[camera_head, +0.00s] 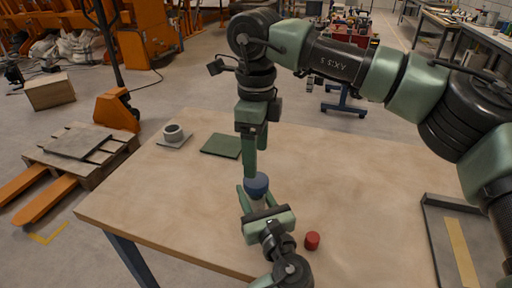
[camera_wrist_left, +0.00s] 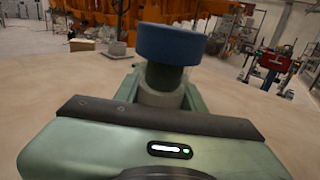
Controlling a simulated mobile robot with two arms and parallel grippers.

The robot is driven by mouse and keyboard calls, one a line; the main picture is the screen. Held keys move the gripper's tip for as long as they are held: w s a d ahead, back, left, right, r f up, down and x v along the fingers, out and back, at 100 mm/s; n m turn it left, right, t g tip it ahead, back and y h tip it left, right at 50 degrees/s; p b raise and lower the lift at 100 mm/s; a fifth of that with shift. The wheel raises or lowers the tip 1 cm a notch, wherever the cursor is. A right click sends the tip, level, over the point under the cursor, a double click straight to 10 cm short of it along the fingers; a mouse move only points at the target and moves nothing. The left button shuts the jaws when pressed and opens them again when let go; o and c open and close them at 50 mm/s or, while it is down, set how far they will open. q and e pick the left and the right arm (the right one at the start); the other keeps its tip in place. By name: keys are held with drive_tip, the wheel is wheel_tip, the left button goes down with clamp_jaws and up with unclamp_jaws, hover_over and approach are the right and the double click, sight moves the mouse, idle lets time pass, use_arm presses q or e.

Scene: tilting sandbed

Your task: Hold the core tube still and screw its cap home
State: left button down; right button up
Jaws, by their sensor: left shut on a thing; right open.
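The core tube (camera_wrist_left: 160,97) stands upright between the fingers of my left gripper (camera_head: 257,203), which is shut on it. In the left wrist view it is pale grey below with a darker section above. The blue cap (camera_head: 256,184) sits at the tube's top; it also shows large in the left wrist view (camera_wrist_left: 170,45). I cannot tell how far down the cap is screwed. My right gripper (camera_head: 250,172) is open and points down, its fingertips close to the cap at its far left side. I cannot tell whether they touch it.
On the wooden table (camera_head: 185,215) a red cylinder (camera_head: 312,241) stands right of my left gripper. A grey ring-shaped holder (camera_head: 174,135) and a green mat (camera_head: 221,146) lie at the back left. A grey tray (camera_head: 436,235) lies at the right. The table's left part is clear.

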drive_tip(key=n, duration=0.4)
drive_tip(key=shift+r, duration=0.35)
drive_tip(key=shift+f, duration=4)
drive_tip(key=c, duration=1.5)
drive_tip(key=o, duration=1.7)
drive_tip(key=shift+c, duration=0.2)
